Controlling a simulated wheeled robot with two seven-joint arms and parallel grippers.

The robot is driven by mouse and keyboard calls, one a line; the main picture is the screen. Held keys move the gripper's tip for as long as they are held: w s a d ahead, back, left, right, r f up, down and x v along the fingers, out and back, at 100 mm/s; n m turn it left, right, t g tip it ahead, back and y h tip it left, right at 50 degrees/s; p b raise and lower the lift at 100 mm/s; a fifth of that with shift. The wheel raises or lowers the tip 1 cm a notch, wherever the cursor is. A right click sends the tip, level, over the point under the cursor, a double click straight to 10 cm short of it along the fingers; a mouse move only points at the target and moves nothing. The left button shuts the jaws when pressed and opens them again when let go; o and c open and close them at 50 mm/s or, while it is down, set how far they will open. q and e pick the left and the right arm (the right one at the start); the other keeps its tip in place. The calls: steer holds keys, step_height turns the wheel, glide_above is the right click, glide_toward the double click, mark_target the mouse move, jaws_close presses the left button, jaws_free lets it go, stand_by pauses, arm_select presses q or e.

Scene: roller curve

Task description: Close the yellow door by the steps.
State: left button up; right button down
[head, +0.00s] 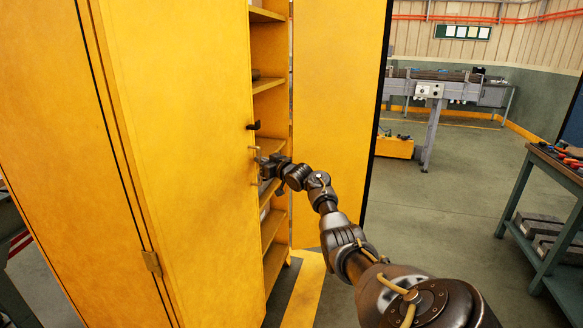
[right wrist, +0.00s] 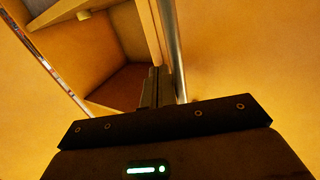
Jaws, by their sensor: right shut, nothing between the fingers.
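A tall yellow cabinet has its near door (head: 195,150) ajar, with a gap at its free edge onto the shelves (head: 268,85). A second yellow door (head: 338,110) stands wide open to the right. No steps show, so I cannot tell which door is by them. My right gripper (head: 264,166) is shut and empty at the near door's free edge, by its small handle (head: 254,149). In the right wrist view, the shut fingers (right wrist: 152,86) are beside a vertical metal bar (right wrist: 170,50); contact is unclear. My left gripper is out of view.
A green workbench (head: 545,170) with tools stands at the right. A roller conveyor (head: 435,88) stands at the back, with a low yellow box (head: 394,147) on the floor near it. The floor between cabinet and workbench is clear.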

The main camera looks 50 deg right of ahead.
steer(key=s+d+b, duration=0.2)
steer(key=s+d, duration=0.3)
steer(key=s, duration=0.7)
steer(key=shift+s, duration=0.25)
steer(key=shift+w, duration=0.1)
steer(key=shift+r, duration=0.1)
